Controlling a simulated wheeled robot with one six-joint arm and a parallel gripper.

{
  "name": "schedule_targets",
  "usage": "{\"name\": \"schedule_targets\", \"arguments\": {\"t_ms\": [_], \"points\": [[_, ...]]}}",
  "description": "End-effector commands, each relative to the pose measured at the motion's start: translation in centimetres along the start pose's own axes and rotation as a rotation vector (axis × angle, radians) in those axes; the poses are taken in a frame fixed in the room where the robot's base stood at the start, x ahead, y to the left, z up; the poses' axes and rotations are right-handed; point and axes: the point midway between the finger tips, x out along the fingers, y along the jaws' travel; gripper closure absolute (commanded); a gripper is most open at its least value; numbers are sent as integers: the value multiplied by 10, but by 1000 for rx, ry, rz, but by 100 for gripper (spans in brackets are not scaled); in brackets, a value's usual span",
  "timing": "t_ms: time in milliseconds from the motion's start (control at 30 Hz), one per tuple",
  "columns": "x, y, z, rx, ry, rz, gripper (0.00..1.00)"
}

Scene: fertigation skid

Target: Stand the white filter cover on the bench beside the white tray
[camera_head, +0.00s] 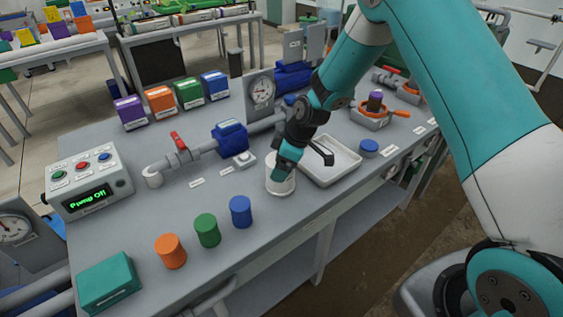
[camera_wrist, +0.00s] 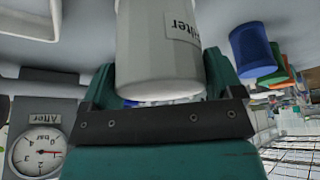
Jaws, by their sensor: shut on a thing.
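The white filter cover (camera_head: 281,186) is a pale cylinder at the bench's front middle, just left of the white tray (camera_head: 343,172). My gripper (camera_head: 285,167) is shut on it from above. In the wrist view the cover (camera_wrist: 158,45) fills the space between my two teal fingers (camera_wrist: 160,75), with its label upside down. The cover looks upright in the head view. I cannot tell whether its base touches the bench (camera_head: 225,265) or hangs slightly above. A corner of the tray shows in the wrist view (camera_wrist: 30,25).
Blue (camera_head: 241,211), green (camera_head: 207,230) and orange (camera_head: 170,250) cylinders stand to the left. A low blue cap (camera_head: 369,148) is right of the tray. An orange-ringed housing (camera_head: 371,117) with a purple cylinder stands further back.

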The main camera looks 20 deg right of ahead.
Motion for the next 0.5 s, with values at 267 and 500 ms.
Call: {"name": "schedule_targets", "arguments": {"t_ms": [267, 500], "points": [[2, 0, 1, 0, -1, -1, 0], [-2, 0, 0, 0, -1, -1, 0]]}}
